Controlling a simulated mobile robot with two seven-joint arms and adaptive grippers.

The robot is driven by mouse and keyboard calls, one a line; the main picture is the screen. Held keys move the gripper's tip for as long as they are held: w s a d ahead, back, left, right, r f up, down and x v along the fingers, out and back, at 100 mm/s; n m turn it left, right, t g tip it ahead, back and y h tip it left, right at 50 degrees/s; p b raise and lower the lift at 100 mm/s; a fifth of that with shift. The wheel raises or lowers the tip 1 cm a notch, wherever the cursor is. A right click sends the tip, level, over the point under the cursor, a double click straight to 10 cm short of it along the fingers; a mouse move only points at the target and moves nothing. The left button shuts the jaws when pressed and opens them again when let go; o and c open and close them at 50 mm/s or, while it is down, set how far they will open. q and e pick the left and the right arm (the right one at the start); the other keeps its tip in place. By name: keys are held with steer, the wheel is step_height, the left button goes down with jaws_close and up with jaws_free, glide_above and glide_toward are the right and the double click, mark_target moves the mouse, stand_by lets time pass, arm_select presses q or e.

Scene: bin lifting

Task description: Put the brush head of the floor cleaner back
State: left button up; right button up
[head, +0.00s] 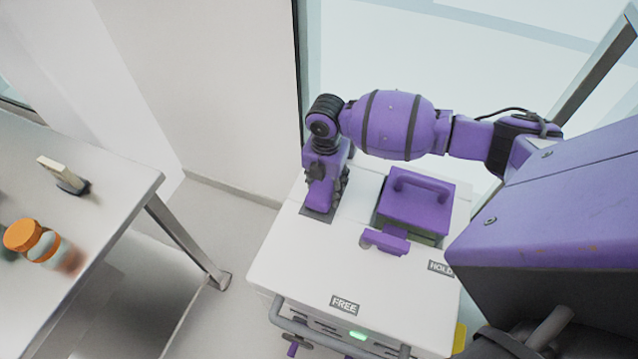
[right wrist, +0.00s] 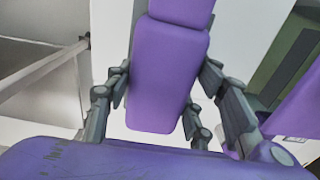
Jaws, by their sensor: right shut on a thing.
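The floor cleaner (head: 290,262) is a white machine with a flat top, FREE and HOLD labels and a green light. My right gripper (head: 330,188) points down over the left part of its top and is shut on a purple block. In the right wrist view the fingers (right wrist: 165,85) lie on both sides of this purple block (right wrist: 168,60). A dark slot shows at its foot; I cannot tell whether the block sits in it. I cannot tell if the block is the brush head. My left gripper is out of view.
A purple box with a handle (head: 416,210) sits in an opening in the top, right of my gripper. A purple lever (head: 388,241) lies in front of it. A table (head: 110,190) with orange-capped jars (head: 35,240) stands left. Wall and glass are behind.

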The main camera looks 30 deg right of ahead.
mark_target(326, 182)
steer(key=shift+s+r, duration=0.15)
steer(key=shift+r, duration=0.2)
steer(key=shift+d, duration=0.15)
steer(key=shift+f, duration=0.25)
steer(key=o, duration=0.7)
steer(key=shift+w+f, duration=0.15)
steer(key=shift+w, duration=0.05)
steer(key=shift+c, duration=0.2)
steer(key=o, duration=0.4)
steer(key=shift+s, duration=0.1)
steer(key=shift+o, duration=0.2)
step_height(326, 182, up, 13)
steer(key=shift+f+p, duration=0.2)
steer(key=shift+p, duration=0.2)
